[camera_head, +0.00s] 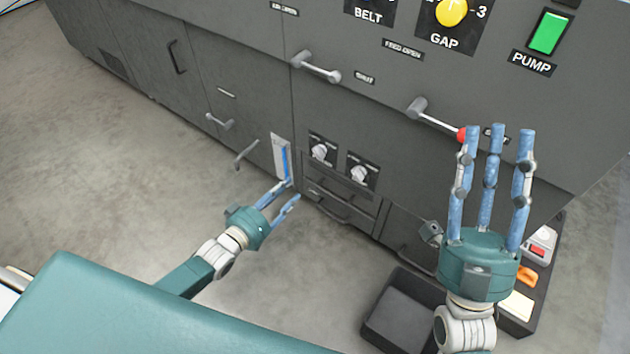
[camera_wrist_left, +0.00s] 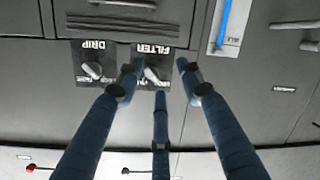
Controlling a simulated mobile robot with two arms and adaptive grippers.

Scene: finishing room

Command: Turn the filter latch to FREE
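The filter latch is a small light grey knob (camera_head: 320,151) on a dark plate, the left one of two on the cabinet front. In the left wrist view, upside down, the FILTER latch (camera_wrist_left: 153,75) sits slanted on its plate, partly hidden by a finger. Its position marks are not readable. My left gripper (camera_head: 291,190) is open and empty, below and left of the latch in the head view. In the wrist view its fingertips (camera_wrist_left: 160,78) frame the latch; contact cannot be told. My right gripper (camera_head: 498,130) is open and empty, fingers up, in front of the cabinet.
The DRIP knob (camera_head: 360,174) is close beside the filter latch; it also shows in the wrist view (camera_wrist_left: 93,70). A blue gauge strip (camera_head: 285,163) is to the left. Bar handles (camera_head: 318,68) stick out above. A dark bin (camera_head: 402,310) stands on the floor below my right gripper.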

